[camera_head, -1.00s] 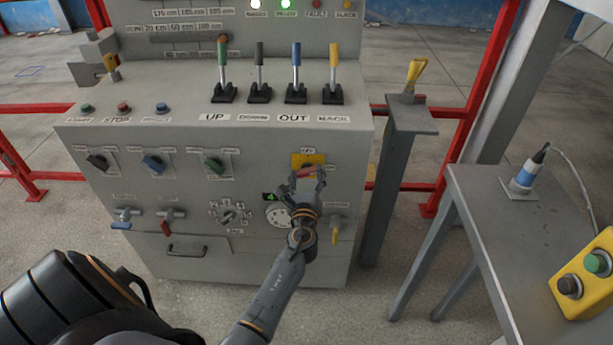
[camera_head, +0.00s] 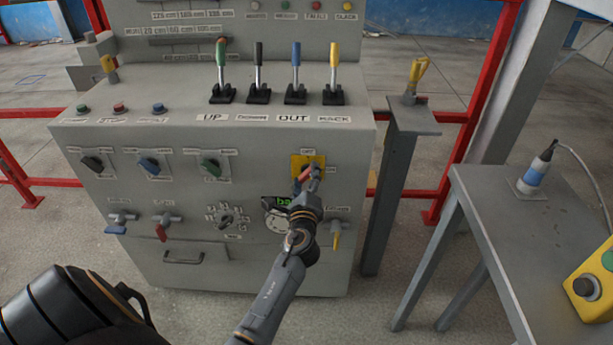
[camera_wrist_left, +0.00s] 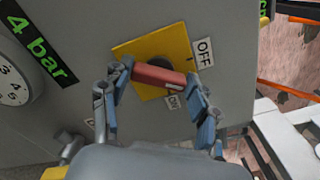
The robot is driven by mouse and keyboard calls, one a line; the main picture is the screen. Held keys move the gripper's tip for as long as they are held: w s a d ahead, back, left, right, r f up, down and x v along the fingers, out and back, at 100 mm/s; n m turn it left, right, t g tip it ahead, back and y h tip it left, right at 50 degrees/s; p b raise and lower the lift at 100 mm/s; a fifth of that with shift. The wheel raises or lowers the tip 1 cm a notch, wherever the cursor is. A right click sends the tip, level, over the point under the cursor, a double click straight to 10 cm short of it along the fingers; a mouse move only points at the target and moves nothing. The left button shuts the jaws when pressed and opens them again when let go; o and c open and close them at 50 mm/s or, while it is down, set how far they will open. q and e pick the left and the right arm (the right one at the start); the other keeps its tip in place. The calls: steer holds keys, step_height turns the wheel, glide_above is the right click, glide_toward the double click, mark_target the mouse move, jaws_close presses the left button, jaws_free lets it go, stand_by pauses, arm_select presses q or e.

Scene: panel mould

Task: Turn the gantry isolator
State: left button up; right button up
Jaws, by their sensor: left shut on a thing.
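The gantry isolator is a red handle (camera_head: 304,174) on a yellow square plate (camera_head: 296,162) at the right of the grey panel's front. My left gripper (camera_head: 309,182) is shut on this handle. In the left wrist view the red handle (camera_wrist_left: 158,76) lies between the two fingertips, one at each end, in front of the yellow plate (camera_wrist_left: 140,49). It lies aslant in that view, its white-marked end between the OFF label (camera_wrist_left: 203,53) and the ON label (camera_wrist_left: 172,102). The gripper partly hides the handle in the head view. My right gripper is not in view.
A dial gauge (camera_head: 277,222) with a green "4 bar" display sits close by my left wrist. A yellow-handled valve (camera_head: 337,236) is to its right. Levers (camera_head: 296,75) stand on the panel's top. A grey post (camera_head: 392,190) and a metal table (camera_head: 520,240) are at right.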

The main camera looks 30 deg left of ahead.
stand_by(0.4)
arm_select(q)
steer(key=shift+f+n+b, duration=0.2)
steer(key=shift+n+b, duration=0.2)
steer(key=shift+f+n+b, duration=0.1)
steer(key=shift+n+b, duration=0.35)
steer(key=shift+n, duration=0.25)
steer(key=shift+n+b, duration=0.3)
steer(key=shift+n, duration=0.6)
steer(key=shift+r, duration=0.2)
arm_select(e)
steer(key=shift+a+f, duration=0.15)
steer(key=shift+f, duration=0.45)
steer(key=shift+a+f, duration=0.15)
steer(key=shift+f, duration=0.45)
